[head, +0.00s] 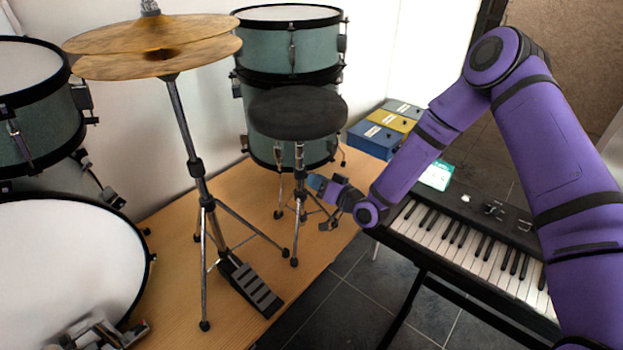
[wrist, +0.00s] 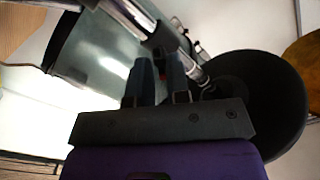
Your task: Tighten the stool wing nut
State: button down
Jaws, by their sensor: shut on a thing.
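The drum stool has a round black seat (head: 297,113) on a chrome post (head: 299,158) with tripod legs. It stands upright on the wooden platform. My gripper (head: 312,182) reaches the post from the right, below the seat. In the wrist view, the seat (wrist: 262,105) is at the right and the post (wrist: 128,14) runs slantwise past my fingertips (wrist: 160,60). The fingers are shut on the wing nut at the dark collar of the post. The nut itself is mostly hidden by the fingers, so its angle cannot be told.
A hi-hat stand with cymbals (head: 160,48) and pedal (head: 250,287) stands left of the stool. Green drums (head: 290,45) stand behind and at the left. A keyboard (head: 470,235) lies under my arm at the right. Boxes (head: 375,138) sit behind it.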

jog(key=shift+m, duration=0.8)
jog(key=shift+m, duration=2.4)
jog(key=m, duration=0.3)
jog(key=shift+d, duration=0.1)
jog(key=c, duration=1.1)
grip_release()
jog(key=shift+m, duration=0.3)
